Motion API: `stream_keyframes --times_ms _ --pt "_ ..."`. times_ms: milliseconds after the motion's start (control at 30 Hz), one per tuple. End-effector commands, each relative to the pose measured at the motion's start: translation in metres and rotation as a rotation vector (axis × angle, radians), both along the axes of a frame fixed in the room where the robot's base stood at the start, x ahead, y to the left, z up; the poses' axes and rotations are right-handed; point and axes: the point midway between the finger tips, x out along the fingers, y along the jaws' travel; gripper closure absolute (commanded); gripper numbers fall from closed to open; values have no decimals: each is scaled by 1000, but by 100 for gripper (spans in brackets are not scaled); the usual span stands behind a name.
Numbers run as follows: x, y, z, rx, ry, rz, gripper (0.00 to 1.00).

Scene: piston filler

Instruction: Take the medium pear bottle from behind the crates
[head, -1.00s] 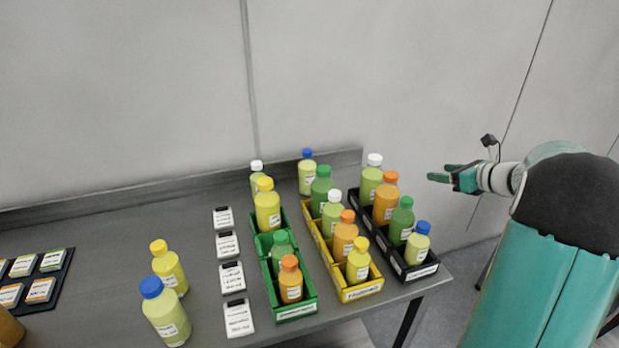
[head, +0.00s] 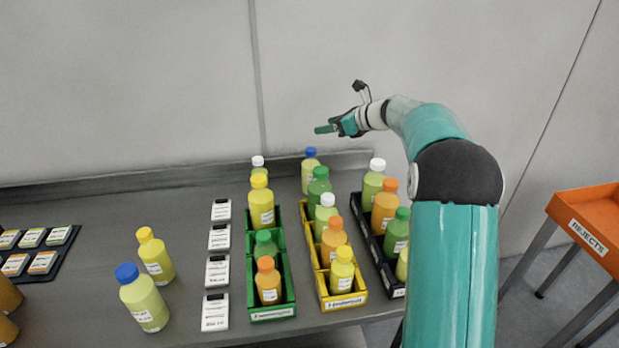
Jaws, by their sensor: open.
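Two pale yellow-green bottles stand upright behind the crates. One has a blue cap (head: 310,175) and stands behind the yellow crate (head: 344,303). The other has a white cap (head: 259,169), stands behind the green crate (head: 272,313) and is partly hidden by a taller yellow-capped bottle. Their labels are too small to read, so I cannot tell which is the medium pear bottle. My gripper (head: 322,129) is open and empty. It appears in front of the wall, above the blue-capped bottle in the picture, pointing left and apart from every bottle.
The black crate (head: 360,215) at the right holds several bottles, partly hidden by my arm. Two loose bottles (head: 145,300) stand further left. An orange rejects table (head: 590,225) is at the right.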

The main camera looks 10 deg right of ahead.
Motion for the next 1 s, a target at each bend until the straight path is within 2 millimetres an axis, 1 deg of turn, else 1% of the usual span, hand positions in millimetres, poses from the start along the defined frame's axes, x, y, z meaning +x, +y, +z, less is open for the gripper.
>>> stream_keyframes --times_ms 67,167,400,533,600,767,1000 --pt "1 1 -3 -1 2 -1 44" --pt "1 2 -15 -1 3 -3 44" --pt "0 4 -62 1 5 -5 44" --pt "0 5 -83 -1 4 -4 44" --pt "6 11 -84 -2 -1 -1 44" --pt "14 17 -89 -1 0 -1 44" --pt "39 42 -106 -1 0 0 44"
